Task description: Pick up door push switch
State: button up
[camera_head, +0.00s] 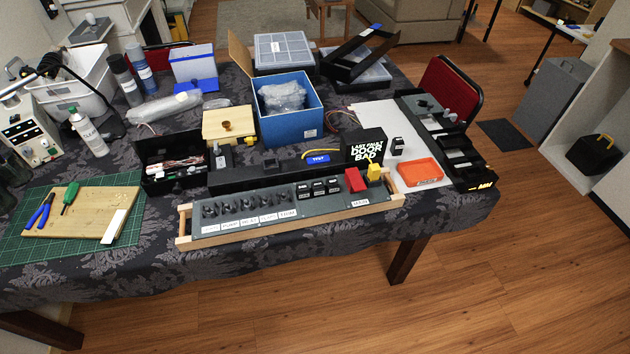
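I cannot tell for sure which part is the door push switch. Another small dark block (270,162) sits on the long black housing behind the front panel. The front panel (285,206) carries several knobs, black rocker switches (319,188), a red block (355,180) and a yellow block (374,172). My gripper is not in view.
An orange tray (420,173) lies right of the panel, beside a black switch panel (446,135). A blue box (289,119) and a wooden box (229,124) stand behind. A cutting board (80,213) with tools lies left. The floor in front is clear.

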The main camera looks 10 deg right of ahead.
aim_at(319, 193)
jog(key=i+l+z, duration=0.15)
jog(key=l, duration=0.25)
jog(key=l+z, duration=0.15)
jog(key=l, duration=0.3)
jog(key=i+l+z, duration=0.15)
jog(key=l, duration=0.2)
jog(key=u, duration=0.15)
jog(key=z, duration=0.15)
